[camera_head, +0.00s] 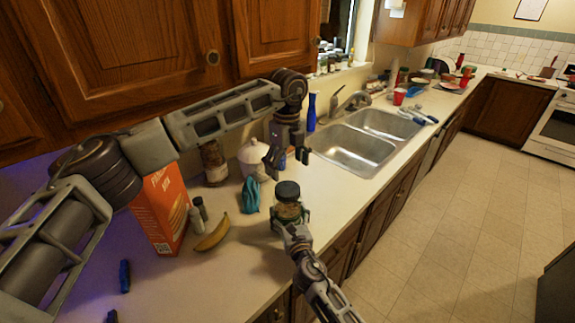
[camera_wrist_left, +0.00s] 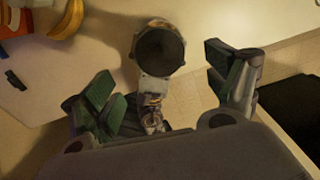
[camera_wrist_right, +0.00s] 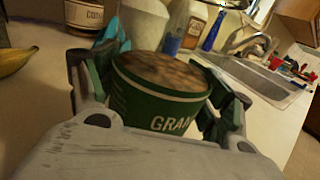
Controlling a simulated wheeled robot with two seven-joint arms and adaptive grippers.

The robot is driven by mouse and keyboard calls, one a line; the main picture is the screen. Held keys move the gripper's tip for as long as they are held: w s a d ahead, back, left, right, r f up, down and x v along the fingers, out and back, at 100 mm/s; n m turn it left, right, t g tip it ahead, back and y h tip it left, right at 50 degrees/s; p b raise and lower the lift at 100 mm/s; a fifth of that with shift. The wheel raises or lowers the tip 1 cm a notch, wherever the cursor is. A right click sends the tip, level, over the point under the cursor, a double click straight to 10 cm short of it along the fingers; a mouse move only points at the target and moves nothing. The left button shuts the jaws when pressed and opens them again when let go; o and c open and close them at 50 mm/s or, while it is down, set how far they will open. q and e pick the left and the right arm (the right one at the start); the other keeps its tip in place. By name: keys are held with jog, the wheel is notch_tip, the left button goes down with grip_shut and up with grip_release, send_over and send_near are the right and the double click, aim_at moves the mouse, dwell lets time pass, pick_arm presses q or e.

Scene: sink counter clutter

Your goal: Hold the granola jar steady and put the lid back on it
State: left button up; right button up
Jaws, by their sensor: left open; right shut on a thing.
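The granola jar (camera_head: 289,211) stands on the counter near its front edge, with brown contents. In the right wrist view its green label (camera_wrist_right: 160,105) reads "GRAN". The dark round lid (camera_head: 288,190) shows on top of the jar and from above in the left wrist view (camera_wrist_left: 160,50). I cannot tell how firmly it sits, and I cannot make it out in the right wrist view. My right gripper (camera_head: 290,226) is shut around the jar's body, with a finger on each side. My left gripper (camera_head: 287,160) is open and empty, above the lid and apart from it.
A banana (camera_head: 212,234), a teal cloth (camera_head: 251,195), an orange box (camera_head: 163,208) and a white canister (camera_head: 252,157) stand or lie left of and behind the jar. The sink (camera_head: 355,150) is behind to the right. The counter's front edge is close to the jar.

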aim_at(287, 188)
pick_arm(q)
jog(key=shift+n, duration=0.5)
jog(key=shift+f, duration=0.1)
jog(key=shift+f, duration=3.9)
